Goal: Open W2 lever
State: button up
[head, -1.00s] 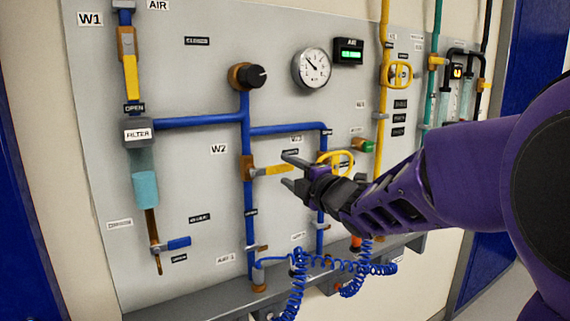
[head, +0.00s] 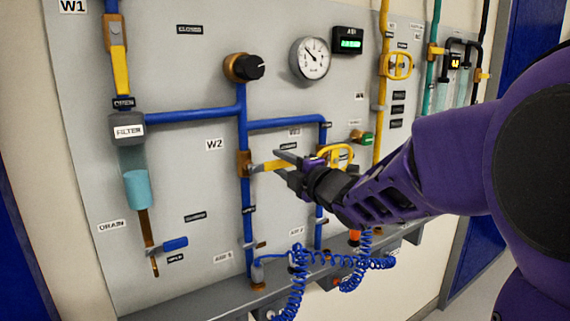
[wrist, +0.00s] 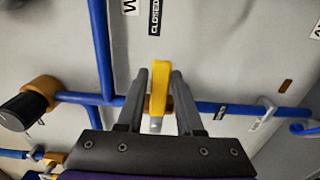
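The W2 lever (head: 268,166) is a yellow handle on a brass valve body (head: 243,164) on the vertical blue pipe, right of and below the W2 label (head: 214,144). It sticks out sideways to the right, across the pipe. My gripper (head: 284,162) is at the lever's outer end, its two fingers one above the other. In the wrist view the yellow lever (wrist: 159,88) stands between the two grey fingers, with narrow gaps showing beside it, so the gripper looks open around it. The lever's outer tip is partly hidden by my fingers in the head view.
The W1 lever (head: 120,70) points down along its pipe at upper left. A black knob (head: 249,68) and gauge (head: 311,58) are above. Coiled blue hoses (head: 298,275) hang below.

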grip_shut()
dwell(1.1)
